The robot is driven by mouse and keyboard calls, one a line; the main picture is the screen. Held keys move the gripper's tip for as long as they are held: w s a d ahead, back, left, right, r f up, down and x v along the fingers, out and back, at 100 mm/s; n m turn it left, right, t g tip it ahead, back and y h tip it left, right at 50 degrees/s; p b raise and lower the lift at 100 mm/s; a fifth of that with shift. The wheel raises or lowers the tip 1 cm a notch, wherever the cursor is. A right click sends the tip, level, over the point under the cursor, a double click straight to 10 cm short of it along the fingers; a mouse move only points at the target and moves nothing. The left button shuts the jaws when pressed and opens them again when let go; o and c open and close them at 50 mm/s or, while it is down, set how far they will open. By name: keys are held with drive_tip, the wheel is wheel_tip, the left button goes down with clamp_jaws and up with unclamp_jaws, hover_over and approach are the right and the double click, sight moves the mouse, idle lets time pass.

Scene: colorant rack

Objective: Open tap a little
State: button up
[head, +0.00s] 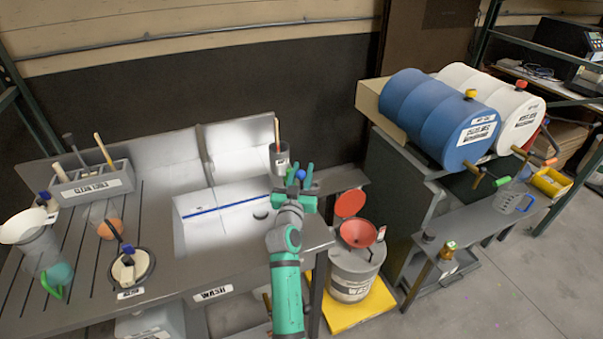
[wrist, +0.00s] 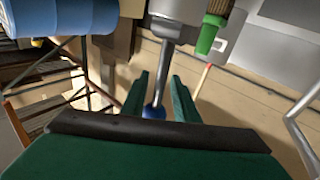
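A blue ball knob (head: 301,174) shows at my gripper, at the right end of the sink counter. In the wrist view the blue knob (wrist: 153,111) sits at the end of a grey metal rod (wrist: 165,65) that comes from a thicker metal body (wrist: 172,28). My gripper (head: 302,169) is open. In the wrist view its two green fingers (wrist: 158,78) stand apart on either side of the rod and knob, with gaps visible. The rest of the tap is hidden behind my gripper in the head view.
A grey cup (head: 280,160) with a brush stands just behind my gripper. The sink basin (head: 215,235) is to the left. A red funnel (head: 358,234) on a can is to the right. Blue (head: 435,115) and white drums lie farther right.

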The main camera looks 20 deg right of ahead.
drive_tip(key=shift+r, duration=0.1)
idle(0.3)
drive_tip(key=shift+s+a+f, duration=0.2)
drive_tip(key=shift+s+a, duration=0.05)
drive_tip(key=shift+s, duration=0.2)
drive_tip(key=r+v, duration=0.1)
drive_tip(key=v, duration=0.8)
drive_tip(key=shift+s+f, duration=0.4)
drive_tip(key=shift+f, duration=0.05)
drive_tip(key=shift+a, duration=0.1)
drive_tip(key=shift+c, duration=0.3)
